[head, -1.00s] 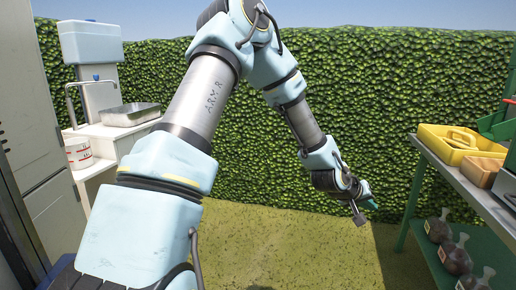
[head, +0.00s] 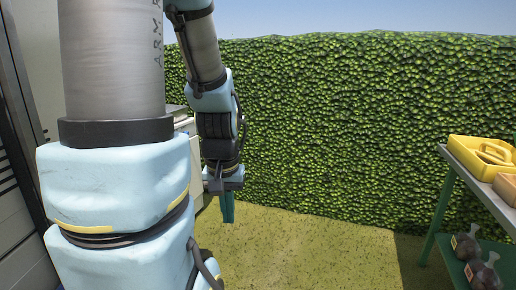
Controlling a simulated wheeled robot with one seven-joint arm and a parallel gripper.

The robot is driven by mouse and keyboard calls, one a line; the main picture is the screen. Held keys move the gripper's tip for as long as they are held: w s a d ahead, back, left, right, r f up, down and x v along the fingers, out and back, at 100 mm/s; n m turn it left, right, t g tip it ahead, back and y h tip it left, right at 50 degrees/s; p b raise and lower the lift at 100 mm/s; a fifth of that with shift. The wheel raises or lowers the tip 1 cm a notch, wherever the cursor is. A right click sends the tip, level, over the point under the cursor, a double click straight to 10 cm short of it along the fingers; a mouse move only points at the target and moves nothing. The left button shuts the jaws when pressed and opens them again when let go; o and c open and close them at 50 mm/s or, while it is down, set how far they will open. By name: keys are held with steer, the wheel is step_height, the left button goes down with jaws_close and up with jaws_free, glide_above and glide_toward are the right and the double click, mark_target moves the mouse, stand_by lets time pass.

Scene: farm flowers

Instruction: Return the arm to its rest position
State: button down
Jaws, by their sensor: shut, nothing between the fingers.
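My arm fills the left of the head view, its upper link running up out of the top edge and its forearm coming back down. My gripper (head: 227,208) hangs at the forearm's end, pointing down, with narrow green fingers close together. It is shut and empty, in front of the hedge and above the grass, touching nothing that I can see.
A green hedge (head: 340,130) spans the back. Open grass (head: 320,250) lies in the middle. At right a table (head: 477,175) bears a yellow tray (head: 480,152) and has dark round bottles (head: 468,243) on its lower shelf. A grey cabinet (head: 25,215) stands at far left.

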step_height(320, 180, up, 14)
steer(key=p, duration=1.2)
steer(key=shift+f, duration=0.1)
